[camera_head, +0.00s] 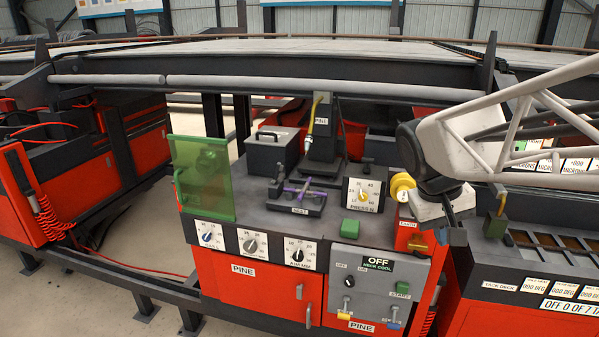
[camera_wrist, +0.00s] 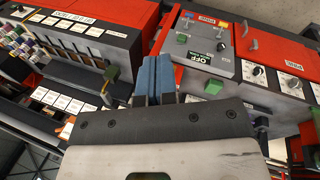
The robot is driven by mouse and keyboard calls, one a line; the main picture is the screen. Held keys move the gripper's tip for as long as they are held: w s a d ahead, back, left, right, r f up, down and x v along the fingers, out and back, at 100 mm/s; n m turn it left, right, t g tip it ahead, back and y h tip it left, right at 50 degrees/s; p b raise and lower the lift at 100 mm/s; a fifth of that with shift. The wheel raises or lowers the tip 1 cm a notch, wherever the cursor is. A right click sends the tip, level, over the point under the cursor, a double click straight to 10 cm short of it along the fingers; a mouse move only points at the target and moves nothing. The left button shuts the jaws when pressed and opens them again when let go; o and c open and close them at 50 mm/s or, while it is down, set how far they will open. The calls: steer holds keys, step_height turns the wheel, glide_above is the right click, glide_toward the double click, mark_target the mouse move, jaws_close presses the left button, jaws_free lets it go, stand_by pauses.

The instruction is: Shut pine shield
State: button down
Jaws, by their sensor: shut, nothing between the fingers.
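The pine shield is a see-through green panel (camera_head: 203,180) standing upright at the left edge of the pine station (camera_head: 262,275), swung out to the side. It has a small handle on its left edge. The work spot with a purple-handled clamp (camera_head: 300,196) on the station top is uncovered. My gripper (camera_head: 452,236) is at the right end of the station, far from the shield, pointing down. In the wrist view its blue fingers (camera_wrist: 153,72) are together and empty.
A grey box (camera_head: 272,152), a pressure gauge (camera_head: 363,195) and a green block (camera_head: 350,229) stand on the station top between my gripper and the shield. A control panel (camera_head: 375,288) reading OFF is on the front. A tack deck (camera_head: 550,255) lies right.

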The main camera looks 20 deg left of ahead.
steer(key=w+a+n+t+h, duration=0.1)
steer(key=w+a+n+h, duration=0.25)
steer(key=w+a, duration=1.3)
steer(key=w+a+f+n+t+h, duration=0.15)
steer(key=w+a, duration=0.25)
steer(key=a, duration=0.7)
steer(key=w+a+f+t+h, duration=0.1)
steer(key=w+a+f+t, duration=0.15)
steer(key=a, duration=0.95)
steer(key=s+a+f+n+t, duration=0.1)
steer(key=s+a+f+t, duration=0.1)
steer(key=a, duration=1.4)
steer(key=s+a+f+n+t, duration=0.1)
steer(key=s+a+f+t, duration=0.2)
steer(key=a, duration=1.4)
steer(key=s+a+f+t, duration=0.3)
steer(key=a+f, duration=0.3)
steer(key=a, duration=1.1)
steer(key=shift+s+f+n+t+h, duration=0.2)
steer(key=shift+f+n+t+h, duration=0.15)
steer(key=shift+n+t+h, duration=0.05)
steer(key=shift+w, duration=0.1)
